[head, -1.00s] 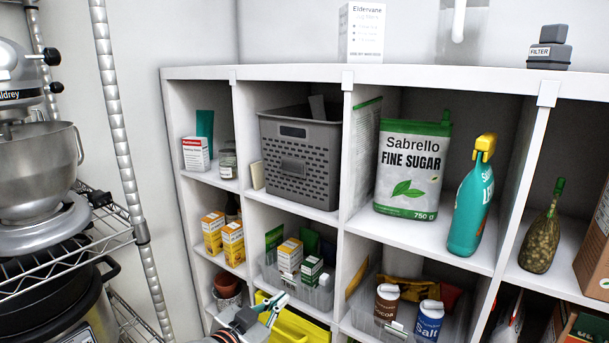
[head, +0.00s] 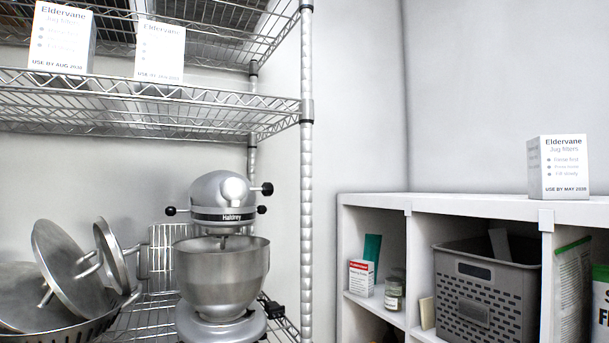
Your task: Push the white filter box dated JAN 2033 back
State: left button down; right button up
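Three white Eldervane filter boxes show in the head view. One box (head: 62,38) stands on the wire rack's upper shelf at the far left; its date reads as AUG, with the year hard to read. A second box (head: 160,50) stands to its right near the shelf's front edge; its date is small and blurred, possibly JAN 2033. A third box (head: 558,167) stands on top of the white cubby unit at the right; its date reads as MAY 2038. Neither of my grippers is in view.
The wire shelf (head: 230,112) is bare right of the second box, up to the rack post (head: 307,150). Below stand a silver stand mixer (head: 222,250) and metal lids (head: 75,265). The white cubby unit (head: 375,212) holds a grey basket (head: 485,300).

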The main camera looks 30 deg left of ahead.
aim_at(160, 47)
jog(key=u, duration=1.75)
